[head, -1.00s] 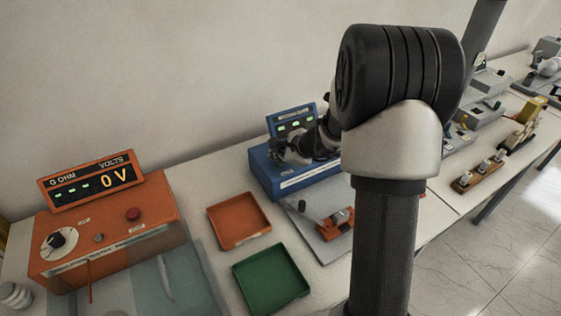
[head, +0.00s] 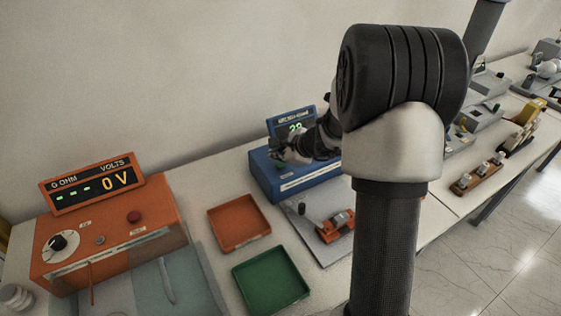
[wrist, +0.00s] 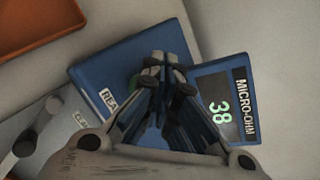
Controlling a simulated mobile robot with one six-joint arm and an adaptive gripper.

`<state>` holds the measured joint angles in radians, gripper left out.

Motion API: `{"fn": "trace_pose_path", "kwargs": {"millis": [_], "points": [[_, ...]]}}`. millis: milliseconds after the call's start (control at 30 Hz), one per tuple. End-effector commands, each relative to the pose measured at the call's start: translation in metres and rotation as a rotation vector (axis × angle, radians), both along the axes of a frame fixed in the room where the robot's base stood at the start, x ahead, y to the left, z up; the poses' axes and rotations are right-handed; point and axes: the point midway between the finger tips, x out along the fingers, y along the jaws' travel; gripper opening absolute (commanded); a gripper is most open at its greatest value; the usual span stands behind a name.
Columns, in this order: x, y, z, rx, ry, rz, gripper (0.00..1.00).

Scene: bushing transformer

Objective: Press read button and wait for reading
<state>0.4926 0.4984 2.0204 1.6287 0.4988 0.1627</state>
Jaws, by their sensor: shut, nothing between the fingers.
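The blue micro-ohm meter (head: 262,172) stands on the table against the wall; its blue top (wrist: 105,65) fills the middle of the wrist view. Its dark display (wrist: 222,103) reads 38 in green in the wrist view. A white label starting "REA" (wrist: 108,99) shows on the top beside my fingers, the rest covered. My gripper (wrist: 163,62) is shut and empty, with its fingertips over the meter's top.
An orange tray (head: 238,222) and a green tray (head: 270,281) lie left of a grey plate (head: 297,222) with an orange clamp (head: 336,226). An orange meter (head: 110,232) showing 0 V stands at far left. Other equipment stands at right.

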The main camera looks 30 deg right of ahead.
Motion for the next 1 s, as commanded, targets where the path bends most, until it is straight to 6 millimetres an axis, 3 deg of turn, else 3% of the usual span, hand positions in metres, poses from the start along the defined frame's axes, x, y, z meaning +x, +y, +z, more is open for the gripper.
{"fn": "trace_pose_path", "kwargs": {"millis": [433, 1000], "points": [[0.000, 0.000, 0.006, 0.000, -0.001, -0.001, 0.00], [0.000, 0.000, 0.054, 0.000, 0.000, 0.000, 0.00]]}}
